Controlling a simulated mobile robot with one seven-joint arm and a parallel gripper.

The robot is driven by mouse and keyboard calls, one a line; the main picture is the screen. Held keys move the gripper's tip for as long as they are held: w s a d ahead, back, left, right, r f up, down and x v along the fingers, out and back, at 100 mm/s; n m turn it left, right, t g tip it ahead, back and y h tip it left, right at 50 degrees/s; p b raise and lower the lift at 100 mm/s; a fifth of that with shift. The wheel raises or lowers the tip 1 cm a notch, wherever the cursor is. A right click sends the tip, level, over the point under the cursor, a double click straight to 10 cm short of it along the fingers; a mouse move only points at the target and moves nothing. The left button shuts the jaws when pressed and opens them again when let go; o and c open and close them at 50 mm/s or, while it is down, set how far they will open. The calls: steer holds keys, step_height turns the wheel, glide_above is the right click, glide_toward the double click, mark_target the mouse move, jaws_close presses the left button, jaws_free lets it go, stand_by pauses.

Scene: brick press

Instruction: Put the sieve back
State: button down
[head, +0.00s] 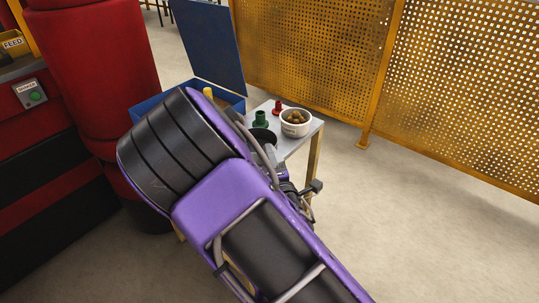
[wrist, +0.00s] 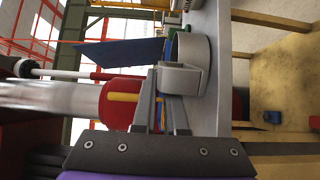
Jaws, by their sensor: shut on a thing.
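My gripper (head: 271,156) is at the near edge of a small grey-topped table (head: 303,133), partly hidden by my arm. In the wrist view my gripper (wrist: 180,90) is shut on a grey piece at the side of a round grey rim with a dark inside, which looks like the sieve (wrist: 195,47). In the head view the sieve (head: 263,135) shows as a dark round shape just beyond the fingers. It is close to the tabletop; I cannot tell whether it touches it.
A white bowl (head: 295,130) with brown lumps, a green piece (head: 260,119) and a red piece (head: 277,106) stand on the table. A blue box (head: 228,99) with a raised blue panel (head: 208,42) is behind. Red machinery stands left; a yellow mesh fence (head: 440,80) stands behind. Floor at right is clear.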

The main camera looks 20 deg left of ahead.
steer(key=shift+f, duration=0.2)
steer(key=c, duration=1)
jaws_free()
steer(key=shift+o, duration=0.2)
steer(key=shift+r, duration=0.15)
steer(key=p+v, duration=0.6)
steer(key=v, duration=0.6)
steer(key=shift+p, duration=0.35)
steer(key=shift+r, duration=0.1)
